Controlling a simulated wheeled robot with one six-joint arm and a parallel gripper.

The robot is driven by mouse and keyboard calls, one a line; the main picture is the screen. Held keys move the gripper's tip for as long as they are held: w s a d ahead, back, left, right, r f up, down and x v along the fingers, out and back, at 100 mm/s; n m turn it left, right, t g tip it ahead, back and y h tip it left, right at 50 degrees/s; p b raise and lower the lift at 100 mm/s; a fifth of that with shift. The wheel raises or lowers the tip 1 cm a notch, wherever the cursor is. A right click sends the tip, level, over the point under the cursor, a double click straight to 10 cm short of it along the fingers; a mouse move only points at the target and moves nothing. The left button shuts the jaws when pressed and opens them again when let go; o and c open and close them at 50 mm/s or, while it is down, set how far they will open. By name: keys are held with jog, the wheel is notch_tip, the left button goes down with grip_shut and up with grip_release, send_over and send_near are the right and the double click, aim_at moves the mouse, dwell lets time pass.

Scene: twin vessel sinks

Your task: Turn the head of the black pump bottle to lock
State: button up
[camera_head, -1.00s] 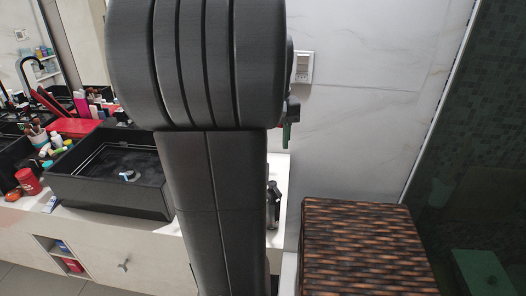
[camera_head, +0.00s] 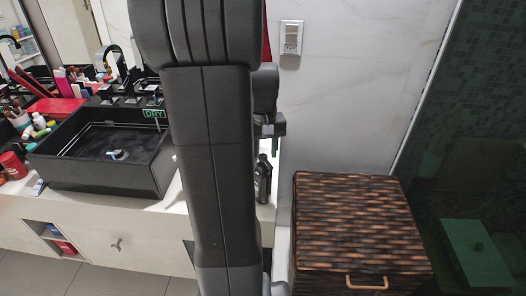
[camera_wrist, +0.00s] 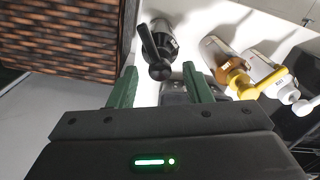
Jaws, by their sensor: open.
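In the head view the bottle (camera_head: 263,180) stands on the white counter, partly hidden behind my arm. My gripper (camera_wrist: 160,84) is open, with its green fingers spread and nothing between them. The nozzle tip lies near the gap between the fingertips, slightly beyond them. In the head view my gripper (camera_head: 274,146) is above the bottle, mostly hidden by my arm.
A gold pump bottle (camera_wrist: 238,78) and a white pump bottle (camera_wrist: 284,86) stand to the right in the wrist view. A brown woven hamper (camera_head: 350,228) stands right of the counter. A black vessel sink (camera_head: 100,165) is at left. A wall outlet (camera_head: 291,37) is above.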

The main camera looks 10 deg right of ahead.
jog(key=shift+f, duration=0.2)
jog(key=shift+c, duration=0.5)
grip_shut()
jog(key=shift+n+p, duration=0.6)
jog(key=shift+n, duration=1.3)
jog(key=shift+o, duration=0.5)
grip_release()
jog(key=shift+r, duration=0.15)
notch_tip(320, 180, up, 14)
jog(key=shift+f+p, duration=0.2)
jog(key=shift+p, duration=0.2)
